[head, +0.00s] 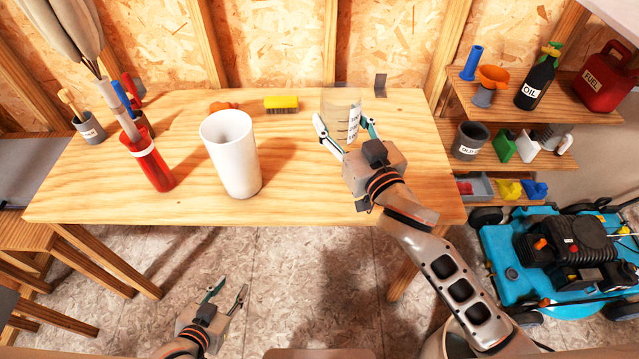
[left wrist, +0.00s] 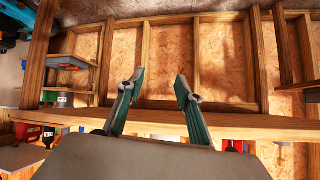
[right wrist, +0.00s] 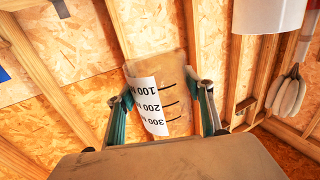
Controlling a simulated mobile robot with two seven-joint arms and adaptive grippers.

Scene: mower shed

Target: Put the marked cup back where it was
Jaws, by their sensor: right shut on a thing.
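The marked cup (head: 342,108) is clear, with a white scale label reading 100, 200, 300. It is at the back right of the wooden table (head: 300,185). My right gripper (head: 345,131) is shut on it, one finger on each side. In the right wrist view the cup (right wrist: 162,95) sits between the fingertips (right wrist: 163,95), its scale upside down in the picture. I cannot tell whether its base touches the table. My left gripper (head: 228,290) is open and empty in front of the table; its spread fingers show in the left wrist view (left wrist: 160,88).
A tall white cup (head: 238,160) stands left of the middle. A yellow brush (head: 281,103) lies behind it, left of the marked cup. A red container (head: 152,165) stands farther left. A small dark grey piece (head: 380,84) is at the back edge. The table's front middle is clear.

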